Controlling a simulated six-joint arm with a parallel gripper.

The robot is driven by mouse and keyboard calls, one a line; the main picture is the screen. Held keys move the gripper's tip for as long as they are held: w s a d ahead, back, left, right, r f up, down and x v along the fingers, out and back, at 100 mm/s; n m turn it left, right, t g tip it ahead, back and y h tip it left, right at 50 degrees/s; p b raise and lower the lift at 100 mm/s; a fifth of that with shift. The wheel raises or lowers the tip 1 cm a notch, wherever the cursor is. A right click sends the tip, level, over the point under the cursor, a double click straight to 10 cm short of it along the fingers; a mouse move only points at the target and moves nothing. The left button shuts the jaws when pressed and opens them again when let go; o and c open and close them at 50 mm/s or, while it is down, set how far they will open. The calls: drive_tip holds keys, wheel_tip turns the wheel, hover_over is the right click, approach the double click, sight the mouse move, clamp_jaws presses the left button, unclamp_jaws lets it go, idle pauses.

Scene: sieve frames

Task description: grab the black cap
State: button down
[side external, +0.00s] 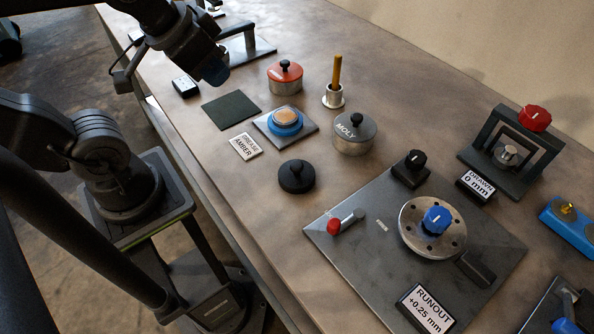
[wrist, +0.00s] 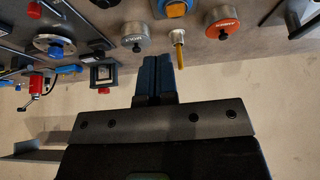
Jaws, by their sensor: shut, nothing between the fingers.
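In the wrist view a dark round piece at the top edge, mostly cut off, looks like the cap (wrist: 104,3). My gripper (side external: 216,74) is raised over the far left part of the table, well apart from the cap. In the wrist view its blue fingers (wrist: 157,78) are together with nothing between them.
An orange-red tin (side external: 285,77), a brush in a cup (side external: 333,94) and a blue round holder (side external: 285,121) stand beyond the cap. A label card (side external: 246,146) lies to its left. A metal plate with a red-handled lever (side external: 345,222) is at its right.

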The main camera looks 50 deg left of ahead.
drive_tip(key=c, duration=1.8)
unclamp_jaws()
drive_tip(key=o, duration=1.8)
drive_tip(key=m+g, duration=0.6)
drive_tip(key=m, duration=1.2)
hover_over(295, 163)
wheel_tip(295, 163, down, 6)
drive_tip(key=f, duration=0.8)
drive_tip(key=shift+d, duration=0.25)
drive_tip(key=shift+a+f, duration=0.2)
drive_tip(key=shift+f, duration=2.55)
